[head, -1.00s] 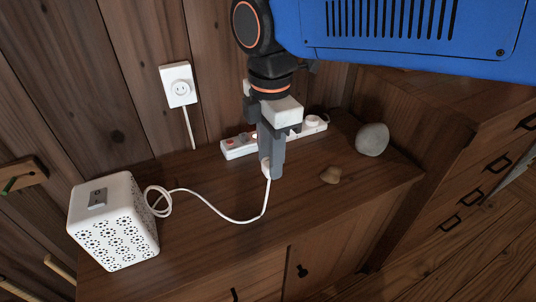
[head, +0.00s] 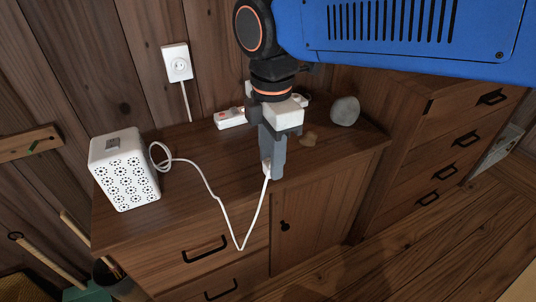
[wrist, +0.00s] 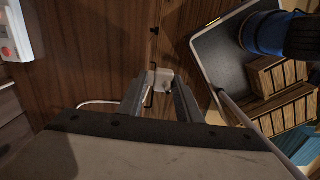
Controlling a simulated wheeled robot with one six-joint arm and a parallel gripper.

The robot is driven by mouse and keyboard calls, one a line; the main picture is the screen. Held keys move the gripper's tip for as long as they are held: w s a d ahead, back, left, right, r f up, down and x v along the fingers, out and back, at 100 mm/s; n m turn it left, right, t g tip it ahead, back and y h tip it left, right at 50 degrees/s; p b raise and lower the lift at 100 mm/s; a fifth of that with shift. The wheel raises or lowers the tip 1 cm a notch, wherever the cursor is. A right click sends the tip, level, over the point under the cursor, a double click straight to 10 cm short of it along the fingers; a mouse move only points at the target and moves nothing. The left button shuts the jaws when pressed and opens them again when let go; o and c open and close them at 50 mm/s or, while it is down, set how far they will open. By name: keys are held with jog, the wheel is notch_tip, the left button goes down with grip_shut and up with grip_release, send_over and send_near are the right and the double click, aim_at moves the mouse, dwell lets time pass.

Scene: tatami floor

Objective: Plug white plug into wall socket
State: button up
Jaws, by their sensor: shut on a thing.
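The white plug (head: 266,169) is between the fingers of my gripper (head: 272,172), which is shut on it. It also shows pale between the fingertips in the wrist view (wrist: 161,79). Its prongs cannot be made out. A white cord (head: 222,205) hangs from the plug in a loop and leads to a white patterned box (head: 125,180) on the cabinet's left end. The white wall socket (head: 178,64) is on the plank wall at the back left, above and left of my gripper and apart from the plug. Its round outlet faces out.
A white power strip (head: 230,118) lies behind my gripper, partly hidden by it; it also shows in the wrist view (wrist: 14,33). The wooden cabinet top (head: 200,150) has free room before the socket.

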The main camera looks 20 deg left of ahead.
jog(key=w+d+f+m, duration=0.9)
jog(key=w+d+f, duration=0.3)
jog(key=f, duration=1)
jog(key=w+d+f+m, duration=0.9)
jog(key=w+d+f, duration=0.4)
jog(key=d+f, duration=0.6)
jog(key=w+d+f+m, duration=1)
jog(key=d+f, duration=0.6)
jog(key=f, duration=1.1)
jog(key=shift+w+f, duration=0.25)
jog(key=shift+w, duration=1)
